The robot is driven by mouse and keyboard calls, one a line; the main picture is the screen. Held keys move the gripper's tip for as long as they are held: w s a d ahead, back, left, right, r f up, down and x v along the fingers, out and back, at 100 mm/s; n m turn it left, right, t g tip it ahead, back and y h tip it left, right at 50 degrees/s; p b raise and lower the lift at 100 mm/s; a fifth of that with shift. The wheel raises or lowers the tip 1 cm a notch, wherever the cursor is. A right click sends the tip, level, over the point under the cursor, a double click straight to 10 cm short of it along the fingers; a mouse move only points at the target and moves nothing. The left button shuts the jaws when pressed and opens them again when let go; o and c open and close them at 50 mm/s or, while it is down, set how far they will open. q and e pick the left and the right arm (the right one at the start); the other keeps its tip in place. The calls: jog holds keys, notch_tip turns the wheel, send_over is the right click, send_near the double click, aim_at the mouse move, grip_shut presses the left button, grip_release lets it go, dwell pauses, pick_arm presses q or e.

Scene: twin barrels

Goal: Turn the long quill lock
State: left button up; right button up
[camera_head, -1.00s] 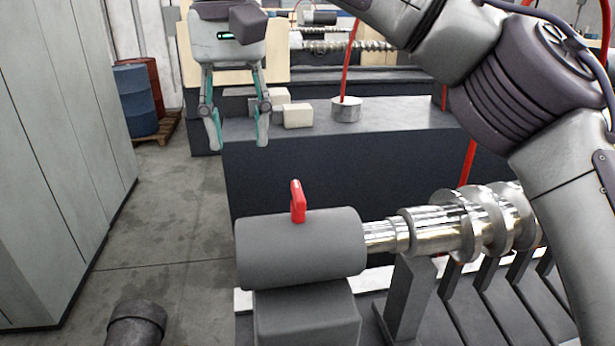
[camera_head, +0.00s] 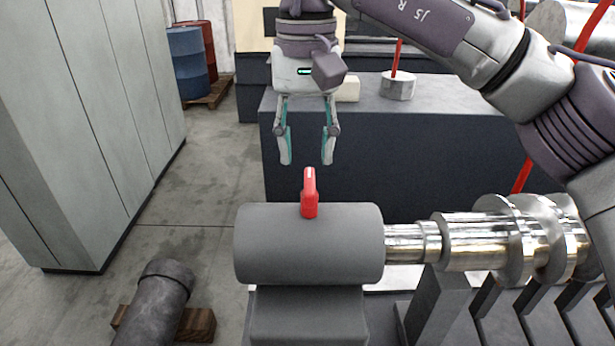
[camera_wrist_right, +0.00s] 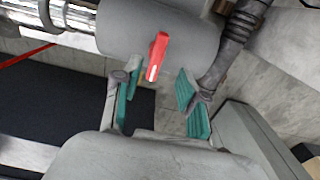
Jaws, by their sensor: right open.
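The quill lock is a red lever (camera_head: 309,192) standing upright on top of a grey horizontal cylinder (camera_head: 270,245). My right gripper (camera_head: 307,162) is open and empty, pointing down just above and behind the lever in the head view. Its two teal-padded fingers are spread apart, with a small gap between their tips and the lever top. In the right wrist view the red lever (camera_wrist_right: 157,56) shows beyond the open fingertips (camera_wrist_right: 153,92), between them. My left gripper is not in view.
A shiny metal shaft (camera_head: 470,238) runs right from the cylinder. A dark pipe (camera_head: 163,300) lies on wood at lower left. A grey cabinet (camera_head: 85,120) stands left, and a dark bench (camera_head: 400,150) is behind.

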aim_at(309, 180)
jog(key=f, duration=0.4)
jog(key=shift+w+d+f+p, duration=0.1)
jog(key=shift+w+d+p, duration=0.2)
jog(key=shift+d+p, duration=0.1)
jog(key=shift+s+a+f, duration=0.2)
jog(key=shift+f, duration=0.25)
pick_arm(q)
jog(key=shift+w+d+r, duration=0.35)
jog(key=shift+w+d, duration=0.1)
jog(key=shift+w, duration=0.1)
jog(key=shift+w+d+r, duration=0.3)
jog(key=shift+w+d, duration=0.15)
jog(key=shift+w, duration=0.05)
pick_arm(e)
jog(key=shift+f, duration=0.1)
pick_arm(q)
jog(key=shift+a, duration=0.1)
pick_arm(e)
jog(key=shift+w, duration=0.1)
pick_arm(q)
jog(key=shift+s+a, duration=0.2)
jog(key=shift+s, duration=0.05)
pick_arm(e)
grip_shut()
